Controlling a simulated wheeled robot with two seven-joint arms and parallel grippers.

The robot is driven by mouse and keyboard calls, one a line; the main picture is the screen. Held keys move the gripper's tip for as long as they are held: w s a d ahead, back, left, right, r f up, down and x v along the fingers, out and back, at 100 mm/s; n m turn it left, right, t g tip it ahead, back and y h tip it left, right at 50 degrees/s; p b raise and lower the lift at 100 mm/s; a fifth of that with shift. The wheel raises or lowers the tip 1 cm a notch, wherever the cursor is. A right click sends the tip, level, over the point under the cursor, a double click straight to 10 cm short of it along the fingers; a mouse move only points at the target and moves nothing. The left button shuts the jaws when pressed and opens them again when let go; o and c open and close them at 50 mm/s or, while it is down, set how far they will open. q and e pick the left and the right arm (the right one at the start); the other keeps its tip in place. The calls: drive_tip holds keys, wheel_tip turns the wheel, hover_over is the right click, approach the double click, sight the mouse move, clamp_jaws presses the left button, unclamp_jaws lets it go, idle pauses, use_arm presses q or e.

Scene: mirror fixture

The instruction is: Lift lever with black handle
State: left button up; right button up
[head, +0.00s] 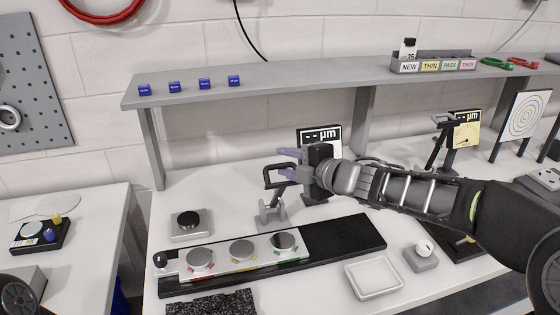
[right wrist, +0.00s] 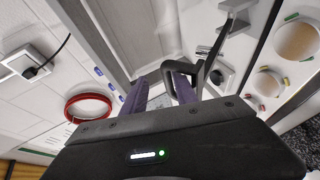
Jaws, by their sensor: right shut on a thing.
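The lever with the black handle (head: 276,183) stands on a small grey bracket (head: 272,213) behind the long fixture. Its black looped handle is raised above the bracket. My right gripper (head: 288,161) reaches in from the right, its purple fingers at the top of the handle. In the right wrist view the black handle (right wrist: 195,75) runs up to the purple fingers (right wrist: 160,92), which are shut on it. The exact contact is partly hidden by the fingers. My left gripper is not in view.
A black rail (head: 345,238) carries a plate with three round mirrors in front of the lever. A display (head: 320,137) stands close behind my gripper. A grey shelf (head: 290,82) spans the back. A white tray (head: 373,278) and a small knob block (head: 421,257) sit front right.

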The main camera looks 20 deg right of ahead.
drive_tip(key=r, duration=0.1)
drive_tip(key=s+d+r+p, duration=0.1)
drive_tip(key=r, duration=0.1)
drive_tip(key=shift+s+d+p, duration=0.25)
drive_tip(key=shift+d+p, duration=0.1)
drive_tip(key=shift+p, duration=0.05)
drive_tip(key=shift+s+r+p, duration=0.1)
drive_tip(key=shift+s+p, duration=0.1)
drive_tip(key=shift+p, duration=0.15)
drive_tip(key=shift+s, duration=0.1)
drive_tip(key=p+v, duration=0.1)
drive_tip(key=v, duration=0.6)
drive_tip(key=shift+s, duration=0.3)
drive_tip(key=shift+d, duration=0.1)
